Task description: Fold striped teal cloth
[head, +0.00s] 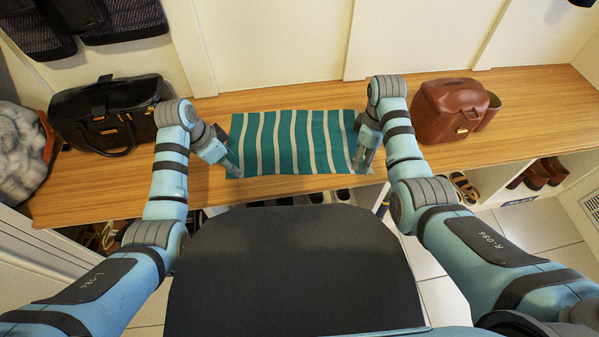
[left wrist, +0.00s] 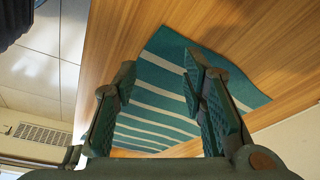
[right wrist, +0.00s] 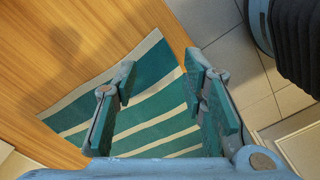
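The striped teal and cream cloth (head: 290,142) lies spread flat on the wooden bench top, its near side close to the front edge. My left gripper (head: 232,162) is at the cloth's near left corner, and my right gripper (head: 362,158) is at its near right corner. In the left wrist view, my left gripper (left wrist: 160,76) has its fingers apart with the cloth (left wrist: 160,105) beneath. In the right wrist view, my right gripper (right wrist: 158,70) also has its fingers apart over the cloth (right wrist: 155,95). I cannot tell whether the fingertips touch the cloth.
A black handbag (head: 108,115) stands on the bench (head: 275,187) at left, beside a grey fluffy item (head: 20,150). A brown leather bag (head: 448,110) stands at right. Shoes (head: 537,174) sit in cubbies below. Bare bench lies behind the cloth, before the wall.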

